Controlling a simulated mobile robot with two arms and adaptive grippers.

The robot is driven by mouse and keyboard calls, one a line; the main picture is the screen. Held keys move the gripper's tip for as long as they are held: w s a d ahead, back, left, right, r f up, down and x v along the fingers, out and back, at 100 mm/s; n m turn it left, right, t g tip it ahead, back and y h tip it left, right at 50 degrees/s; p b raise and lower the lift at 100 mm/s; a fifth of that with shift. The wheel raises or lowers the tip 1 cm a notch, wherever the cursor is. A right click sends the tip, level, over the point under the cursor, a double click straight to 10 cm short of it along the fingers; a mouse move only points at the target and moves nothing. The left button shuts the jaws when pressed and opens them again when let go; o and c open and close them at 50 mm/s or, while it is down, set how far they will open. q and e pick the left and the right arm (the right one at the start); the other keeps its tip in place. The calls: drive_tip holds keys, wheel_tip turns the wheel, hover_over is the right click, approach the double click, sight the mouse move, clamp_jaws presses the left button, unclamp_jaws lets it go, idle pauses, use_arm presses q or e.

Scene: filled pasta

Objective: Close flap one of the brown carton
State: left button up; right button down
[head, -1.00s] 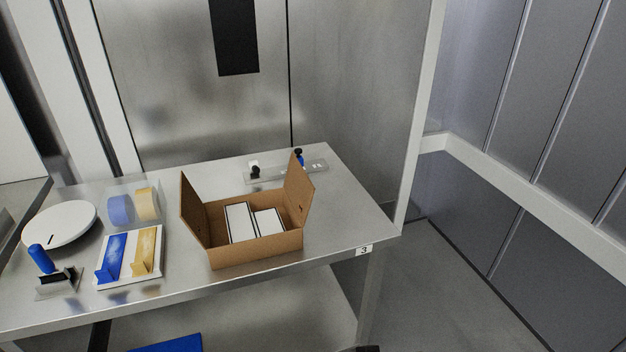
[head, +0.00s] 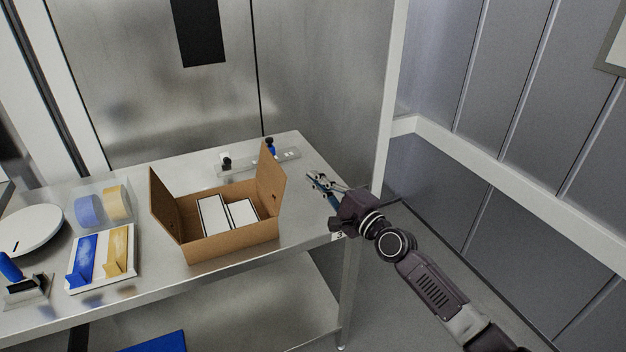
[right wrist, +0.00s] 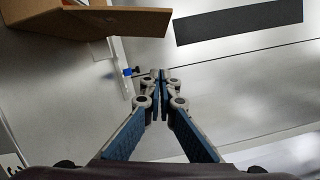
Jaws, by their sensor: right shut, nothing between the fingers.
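The brown carton (head: 235,245) stands open on the steel table, with two white boxes (head: 213,215) inside. Its left flap (head: 165,205) and right flap (head: 270,181) both stand up. I cannot tell which one is flap one. My right gripper (head: 318,181) is shut and empty, to the right of the right flap and apart from it, over the table's right end. In the right wrist view, the fingertips (right wrist: 158,75) meet, and a brown carton part (right wrist: 120,20) shows at the upper left. My left gripper is not in view.
A clear rail with dark knobs (head: 258,163) lies behind the carton. Left of it are tape rolls (head: 102,206), a board with blue and yellow pieces (head: 130,267), a white round plate (head: 30,228) and a blue-handled tool (head: 12,268). A white frame post (head: 388,110) stands at the right.

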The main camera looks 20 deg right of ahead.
sight(270, 177)
drive_tip(key=w+a+r+p, duration=0.1)
drive_tip(key=w+a+p, duration=0.2)
drive_tip(key=w+a, duration=0.3)
drive_tip(key=shift+w+r, duration=0.2)
drive_tip(key=shift+w, duration=0.15)
drive_tip(key=shift+w, duration=0.1)
